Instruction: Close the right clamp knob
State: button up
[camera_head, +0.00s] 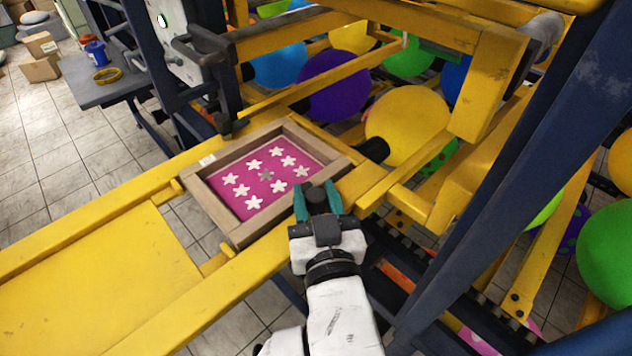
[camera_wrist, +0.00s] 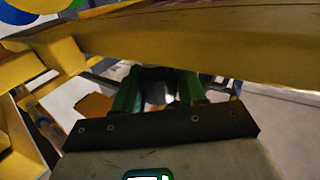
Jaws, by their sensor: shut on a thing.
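My gripper (camera_head: 318,202) has green fingers and is shut on a dark round knob (camera_head: 317,196), which I take to be the right clamp knob. It sits at the near right corner of the wooden screen frame (camera_head: 219,212), on the yellow rail. In the wrist view, the gripper (camera_wrist: 155,95) has its fingers on both sides of a dark shape, the knob, just below a yellow beam (camera_wrist: 200,42). The frame holds a magenta sheet (camera_head: 290,175) with white stars. The knob's lower part and the clamp are hidden by the fingers.
Yellow rails (camera_head: 205,325) run along the near side of the machine. Balloons, including a yellow one (camera_head: 408,125) on a black holder, hang close behind the gripper. A dark blue post (camera_head: 500,180) stands to its right. A small table with a blue bucket (camera_head: 96,53) is at the far left.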

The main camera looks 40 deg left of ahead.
aim_at(317, 209)
jog(key=shift+s, duration=0.1)
jog(key=o, duration=0.9)
jog(key=shift+o, duration=0.2)
jog(key=shift+b+v, duration=0.85)
jog(key=shift+v, duration=2.85)
